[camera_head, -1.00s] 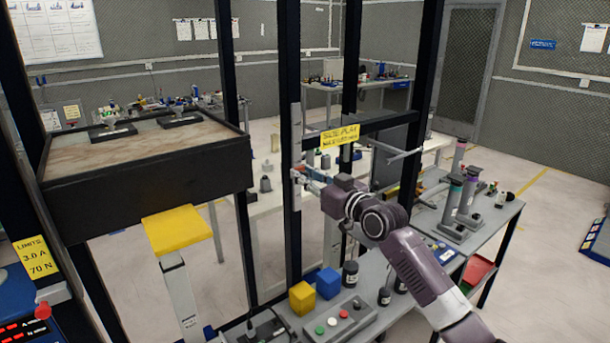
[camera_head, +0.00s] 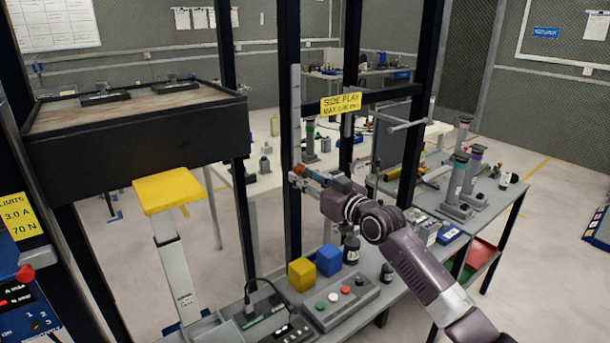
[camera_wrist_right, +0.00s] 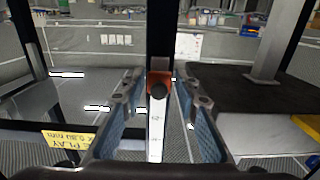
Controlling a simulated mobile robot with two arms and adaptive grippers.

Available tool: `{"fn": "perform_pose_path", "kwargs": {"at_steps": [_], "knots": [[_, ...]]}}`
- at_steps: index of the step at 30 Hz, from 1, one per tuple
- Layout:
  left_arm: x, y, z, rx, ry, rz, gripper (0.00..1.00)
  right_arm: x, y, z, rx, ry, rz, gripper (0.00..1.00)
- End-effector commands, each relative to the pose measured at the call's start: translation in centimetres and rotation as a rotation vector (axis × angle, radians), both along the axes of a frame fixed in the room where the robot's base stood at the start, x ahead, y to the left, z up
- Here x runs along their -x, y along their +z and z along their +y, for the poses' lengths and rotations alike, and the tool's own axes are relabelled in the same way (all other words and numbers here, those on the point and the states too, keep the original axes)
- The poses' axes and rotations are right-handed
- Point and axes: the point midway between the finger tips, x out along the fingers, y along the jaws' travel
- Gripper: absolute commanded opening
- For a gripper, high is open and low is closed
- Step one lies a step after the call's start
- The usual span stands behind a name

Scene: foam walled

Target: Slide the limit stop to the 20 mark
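The scale's marks are too small to read. In the head view the strip (camera_head: 295,100) runs up the dark post, and an orange bit of the stop (camera_head: 299,169) shows at my right gripper (camera_head: 302,177). In the wrist view the right gripper's fingers (camera_wrist_right: 158,84) are apart, one on each side of the stop, with small gaps visible. Contact cannot be told for sure. My left gripper is not in view.
A yellow side-play sign (camera_head: 341,104) hangs on the crossbar right of the post. A dark-sided platform (camera_head: 140,148) and a yellow-topped stand (camera_head: 168,190) are at left. Below lie a yellow cube (camera_head: 301,275), a blue cube (camera_head: 328,259) and a button box (camera_head: 340,303).

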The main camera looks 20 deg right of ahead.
Motion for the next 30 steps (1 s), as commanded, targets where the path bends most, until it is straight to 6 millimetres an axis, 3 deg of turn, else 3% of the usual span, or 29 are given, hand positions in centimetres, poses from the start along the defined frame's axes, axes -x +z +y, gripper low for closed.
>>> {"fn": "perform_pose_path", "kwargs": {"at_steps": [8, 13, 30], "knots": [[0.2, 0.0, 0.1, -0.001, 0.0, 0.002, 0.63, 0.0, 0.4, -0.1, -0.001, -0.001, -0.007, 0.31], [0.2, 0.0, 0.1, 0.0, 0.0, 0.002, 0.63, 1.0, 0.4, -0.5, -0.001, -0.002, -0.008, 0.31], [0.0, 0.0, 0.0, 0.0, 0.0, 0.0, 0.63, 10.1, 0.2, -3.8, 0.0, -0.002, -0.003, 0.31]]}}
